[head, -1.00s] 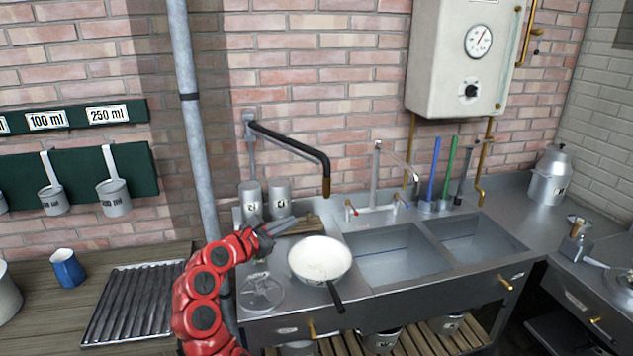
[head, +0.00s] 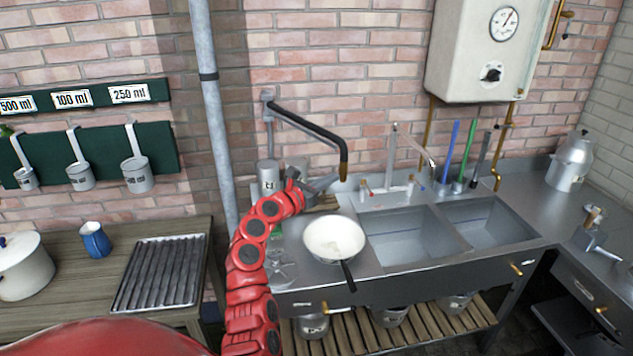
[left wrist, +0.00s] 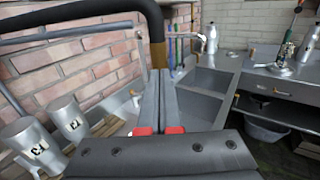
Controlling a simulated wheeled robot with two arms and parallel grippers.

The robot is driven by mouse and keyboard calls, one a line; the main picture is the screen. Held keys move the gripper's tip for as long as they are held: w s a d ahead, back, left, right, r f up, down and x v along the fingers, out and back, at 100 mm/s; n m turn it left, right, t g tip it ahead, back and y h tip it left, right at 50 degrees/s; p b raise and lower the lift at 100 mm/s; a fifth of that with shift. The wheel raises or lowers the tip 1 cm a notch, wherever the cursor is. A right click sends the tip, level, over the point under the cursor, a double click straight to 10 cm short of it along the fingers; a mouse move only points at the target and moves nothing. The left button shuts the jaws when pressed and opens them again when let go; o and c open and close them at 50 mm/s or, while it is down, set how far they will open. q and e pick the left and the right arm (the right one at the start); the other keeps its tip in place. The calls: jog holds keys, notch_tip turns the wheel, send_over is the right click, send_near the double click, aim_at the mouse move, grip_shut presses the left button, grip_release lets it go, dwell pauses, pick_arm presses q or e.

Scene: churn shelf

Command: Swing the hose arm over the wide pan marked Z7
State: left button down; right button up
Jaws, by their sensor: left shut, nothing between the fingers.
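The black hose arm (head: 312,130) runs out from a wall bracket and bends down to a brass nozzle (head: 344,172). A wide white pan (head: 322,243) with a black handle stands on the counter, in front of and below the nozzle; no Z7 mark is readable on it. My left gripper (head: 332,181) is shut and empty, beside the nozzle on its left. In the left wrist view the closed fingertips (left wrist: 167,82) point at the hose arm (left wrist: 70,15), whose brass end (left wrist: 158,56) is just past them; contact cannot be told. My right gripper is not in view.
Two metal canisters stand by the wall, showing in the left wrist view (left wrist: 35,146) (left wrist: 73,122). A double sink (head: 400,240) with a tap (head: 393,155) and upright colored rods lies right of the pan. A grey pipe (head: 213,110) rises left of my arm.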

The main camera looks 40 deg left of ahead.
aim_at(343, 174)
pick_arm(q)
jog(key=shift+w, duration=0.7)
jog(key=shift+d, duration=0.1)
jog(key=shift+w+d+r+p, duration=0.15)
jog(key=shift+w+p, duration=0.15)
jog(key=shift+p, duration=0.25)
jog(key=w+p, duration=0.1)
jog(key=w+d+n+y+p, duration=0.1)
jog(key=shift+w, duration=0.4)
jog(key=shift+a, duration=0.1)
